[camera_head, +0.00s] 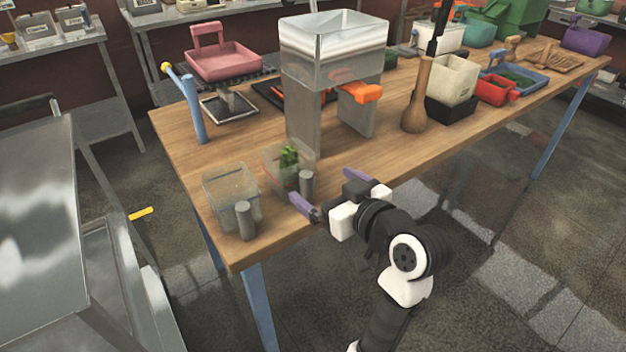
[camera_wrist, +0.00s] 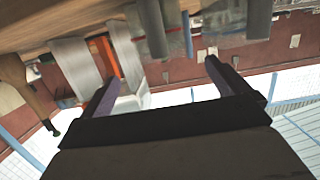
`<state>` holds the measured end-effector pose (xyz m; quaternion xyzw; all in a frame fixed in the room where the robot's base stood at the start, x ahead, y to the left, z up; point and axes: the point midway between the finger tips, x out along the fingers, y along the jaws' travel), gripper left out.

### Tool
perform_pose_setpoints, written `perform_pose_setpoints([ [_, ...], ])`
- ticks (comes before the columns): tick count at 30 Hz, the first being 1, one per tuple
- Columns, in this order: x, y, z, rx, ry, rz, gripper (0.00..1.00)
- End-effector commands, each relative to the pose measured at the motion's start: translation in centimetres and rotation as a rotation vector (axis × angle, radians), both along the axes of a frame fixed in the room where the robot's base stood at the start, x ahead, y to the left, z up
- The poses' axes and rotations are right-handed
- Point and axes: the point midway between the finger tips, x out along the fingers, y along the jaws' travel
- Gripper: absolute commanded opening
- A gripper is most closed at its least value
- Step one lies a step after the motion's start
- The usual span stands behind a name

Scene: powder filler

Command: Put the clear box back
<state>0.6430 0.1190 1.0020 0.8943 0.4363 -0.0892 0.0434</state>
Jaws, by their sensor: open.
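Two clear boxes stand side by side at the near left end of the wooden table. The left clear box (camera_head: 232,180) looks empty, with a grey cylinder (camera_head: 245,220) at its front. The right clear box (camera_head: 275,158) holds something green (camera_head: 289,157) and also has a grey cylinder (camera_head: 306,186) at its front. My gripper (camera_head: 320,184) is open and empty, just right of that cylinder, at the table's front edge. In the wrist view the spread fingers (camera_wrist: 160,75) have nothing between them, and a grey cylinder (camera_wrist: 153,28) shows beyond them.
A powder filler with a clear hopper (camera_head: 333,48) and orange spout (camera_head: 362,92) stands behind my gripper. Bare tabletop (camera_head: 375,155) lies before the filler.

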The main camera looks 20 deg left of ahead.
Motion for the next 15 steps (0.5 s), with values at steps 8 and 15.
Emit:
perform_pose_setpoints([
  [8, -0.9, -1.1, 0.3, -0.001, 0.001, 0.001, 1.0],
  [15, -0.5, 0.1, 1.3, 0.025, -0.029, -0.006, 1.0],
])
